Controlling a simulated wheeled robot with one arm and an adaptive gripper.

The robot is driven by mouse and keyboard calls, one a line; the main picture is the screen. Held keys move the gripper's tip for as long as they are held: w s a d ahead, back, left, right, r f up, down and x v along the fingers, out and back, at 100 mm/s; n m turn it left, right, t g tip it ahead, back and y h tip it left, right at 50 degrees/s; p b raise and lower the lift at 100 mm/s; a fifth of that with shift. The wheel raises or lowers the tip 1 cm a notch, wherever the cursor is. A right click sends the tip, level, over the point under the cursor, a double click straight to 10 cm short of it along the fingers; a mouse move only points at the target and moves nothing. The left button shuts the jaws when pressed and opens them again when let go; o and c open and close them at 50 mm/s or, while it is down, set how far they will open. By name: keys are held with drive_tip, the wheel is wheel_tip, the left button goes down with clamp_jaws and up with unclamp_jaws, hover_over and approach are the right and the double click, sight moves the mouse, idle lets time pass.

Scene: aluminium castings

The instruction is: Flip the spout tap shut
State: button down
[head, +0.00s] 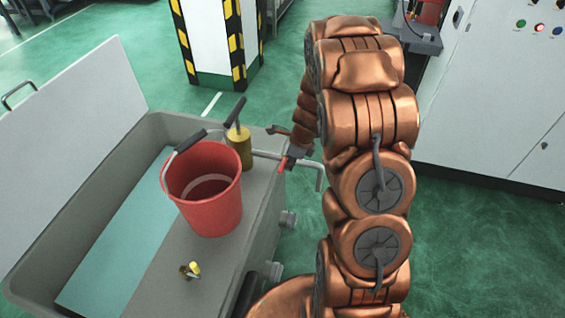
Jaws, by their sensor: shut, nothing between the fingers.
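A brass cylinder (240,146) with a dark handle stands on the grey tank's ledge, behind the red bucket. A thin grey spout pipe (319,178) runs right from it past the tank's edge and bends down at its end. A small orange-red piece (284,163), which looks like the tap's lever, shows at the pipe; its exact angle is too small to tell. My gripper (279,131) is shut and empty, close to the pipe and this lever. Whether it touches them I cannot tell. My arm hides what lies behind it.
A red bucket (205,205) with its handle up stands on the grey tank (150,270), left of my gripper. A small brass fitting (190,270) is in front of it. The tank's pale lid (70,150) is open. A striped pillar (215,45) and cabinet (500,90) stand behind.

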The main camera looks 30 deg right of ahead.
drive_tip(key=shift+a, duration=0.1)
idle(0.4)
drive_tip(key=s+d+r+b, duration=0.2)
drive_tip(key=s+d+r, duration=0.2)
drive_tip(key=r, duration=0.5)
drive_tip(key=shift+s+d, duration=0.3)
drive_tip(key=shift+d, duration=0.05)
idle(0.7)
